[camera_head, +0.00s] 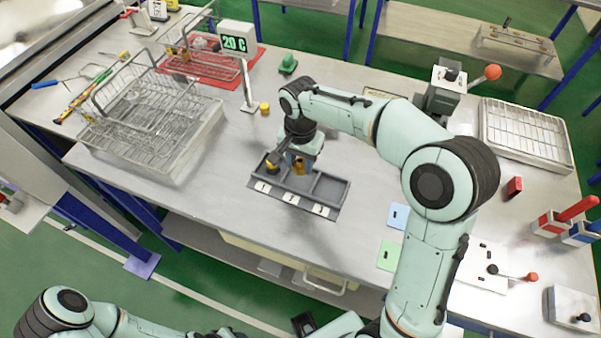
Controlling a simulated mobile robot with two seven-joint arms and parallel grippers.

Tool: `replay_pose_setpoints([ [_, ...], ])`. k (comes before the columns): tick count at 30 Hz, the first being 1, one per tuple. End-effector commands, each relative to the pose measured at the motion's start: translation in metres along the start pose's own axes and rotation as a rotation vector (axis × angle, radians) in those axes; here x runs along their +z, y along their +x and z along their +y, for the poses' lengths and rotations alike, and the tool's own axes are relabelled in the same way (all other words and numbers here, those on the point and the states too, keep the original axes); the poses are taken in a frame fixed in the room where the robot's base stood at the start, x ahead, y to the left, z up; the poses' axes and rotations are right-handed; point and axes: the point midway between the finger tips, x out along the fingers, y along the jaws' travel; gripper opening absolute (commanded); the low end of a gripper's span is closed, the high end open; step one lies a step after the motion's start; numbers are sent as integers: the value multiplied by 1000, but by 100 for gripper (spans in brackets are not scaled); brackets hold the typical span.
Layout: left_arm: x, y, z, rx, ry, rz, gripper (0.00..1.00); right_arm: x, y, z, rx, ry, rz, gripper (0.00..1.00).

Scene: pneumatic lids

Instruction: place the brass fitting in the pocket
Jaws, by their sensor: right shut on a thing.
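A grey tray (327,211) with pockets labelled 1, 2 and 3 along its front edge lies on the steel bench. My right gripper (290,165) reaches down over the left part of the tray. It is shut on the brass fitting (299,167), which shows as a small gold patch under the gripper body. The fitting's lower end and any contact with the tray floor are hard to make out. The right-hand part of the tray looks empty. My left arm shows at the bottom left, but its gripper is not clearly in view.
A wire basket (150,125) stands left of the tray. Behind are a red mat (190,67), a 20 C display (237,38) and a small yellow piece (265,108). Blue (397,216) and green (389,256) cards lie to the right. A white rack (525,135) is at the far right.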

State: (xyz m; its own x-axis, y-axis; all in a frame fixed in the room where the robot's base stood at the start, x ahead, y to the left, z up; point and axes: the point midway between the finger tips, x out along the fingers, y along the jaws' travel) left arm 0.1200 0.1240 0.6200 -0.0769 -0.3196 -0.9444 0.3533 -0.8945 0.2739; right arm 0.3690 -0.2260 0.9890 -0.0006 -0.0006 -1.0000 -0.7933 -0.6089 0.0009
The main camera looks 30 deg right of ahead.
Motion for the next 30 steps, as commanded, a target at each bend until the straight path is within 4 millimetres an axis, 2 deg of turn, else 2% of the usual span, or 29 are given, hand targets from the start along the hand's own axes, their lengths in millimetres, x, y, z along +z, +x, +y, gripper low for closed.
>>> replay_pose_setpoints([
  [11, 2, 6, -3, -1, -1, -4, 43, 0, 44, 0, 1, 1, -1, 0],
  [24, 3, 9, -4, -2, -2, -5, 43, 0, 51, 0, -1, 0, 0, 0],
  [25, 3, 8, -4, -2, -1, -5, 43, 0, 51, 0, 0, 0, 0, 45],
  [26, 3, 8, -4, -2, -1, -5, 43, 0, 50, 0, -1, 0, 0, 49],
  [30, 3, 8, -4, -1, -1, -5, 43, 0, 50, 0, -1, 0, 0, 49],
])
